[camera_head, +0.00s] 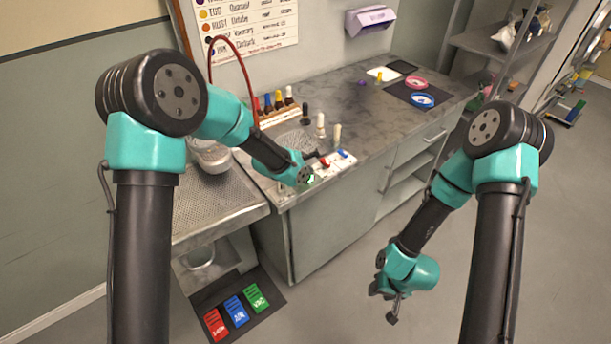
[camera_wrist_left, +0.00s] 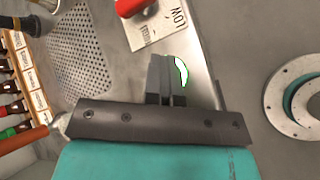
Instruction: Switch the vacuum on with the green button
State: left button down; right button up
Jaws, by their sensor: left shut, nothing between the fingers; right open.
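A small white shape with a green rim, which looks like the green button (camera_head: 311,179), shows at the front edge of the bench by my left gripper (camera_head: 305,180). In the left wrist view the green-rimmed shape (camera_wrist_left: 181,72) is right beside the shut fingers (camera_wrist_left: 168,78), partly hidden by them. I cannot tell whether they touch. My left gripper is shut and empty. My right gripper (camera_head: 388,302) hangs low in front of the bench, open and empty. A green pedal marked VAC (camera_head: 257,297) lies on a dark mat near the floor.
A red lever (camera_head: 324,163) and a blue one (camera_head: 343,154) stand on a white label strip by the button. Several bottles (camera_head: 278,100) stand in a wooden rack behind. Red (camera_head: 216,322) and blue (camera_head: 236,310) pedals lie beside the green one. The right floor is clear.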

pick_arm(q)
jog(key=shift+r, duration=3.1)
